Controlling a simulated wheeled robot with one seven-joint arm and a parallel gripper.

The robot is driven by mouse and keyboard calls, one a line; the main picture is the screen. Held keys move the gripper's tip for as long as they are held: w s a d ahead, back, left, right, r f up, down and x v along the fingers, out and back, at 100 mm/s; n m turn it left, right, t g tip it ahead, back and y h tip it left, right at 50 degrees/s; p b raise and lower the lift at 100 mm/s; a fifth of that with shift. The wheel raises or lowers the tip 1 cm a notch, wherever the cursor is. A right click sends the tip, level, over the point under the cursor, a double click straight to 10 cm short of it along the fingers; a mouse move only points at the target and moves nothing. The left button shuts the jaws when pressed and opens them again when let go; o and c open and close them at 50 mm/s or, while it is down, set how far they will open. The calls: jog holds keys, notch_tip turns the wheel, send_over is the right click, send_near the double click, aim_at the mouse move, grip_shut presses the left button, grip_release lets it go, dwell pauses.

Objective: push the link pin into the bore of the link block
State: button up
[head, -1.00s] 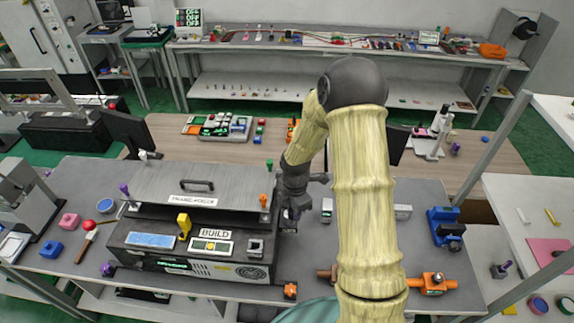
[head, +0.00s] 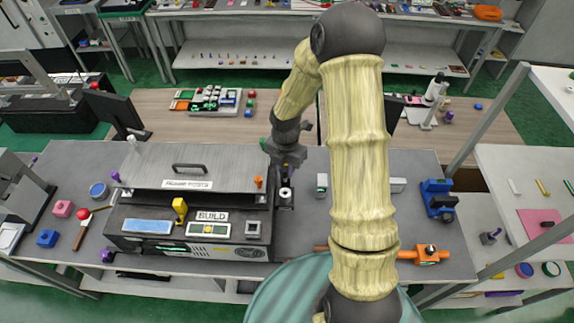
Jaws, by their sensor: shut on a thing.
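My gripper (head: 286,176) points down just right of the grey console. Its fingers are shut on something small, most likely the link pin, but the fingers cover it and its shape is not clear. Directly below the fingertips is a small dark block with a pale round top (head: 286,193), which looks like the link block with its bore. I cannot tell whether the held thing touches the block or sits in the bore.
The grey console (head: 190,240) with a handled lid (head: 190,178) stands close on the left. Right of my gripper is a small white-and-grey block (head: 322,185). An orange fixture (head: 425,254) and a blue fixture (head: 438,198) stand further right. My arm hides part of the bench.

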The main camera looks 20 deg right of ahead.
aim_at(286, 178)
jog(key=shift+w+f+b, duration=0.15)
jog(key=shift+f+b, duration=1.65)
jog(key=shift+f, duration=1.05)
jog(key=shift+d, duration=0.1)
jog(key=shift+p, duration=0.35)
jog(key=shift+w, duration=0.1)
jog(key=shift+f, duration=0.7)
jog(key=shift+f+b, duration=0.9)
jog(key=shift+f+b, duration=0.5)
jog(key=shift+f, duration=0.25)
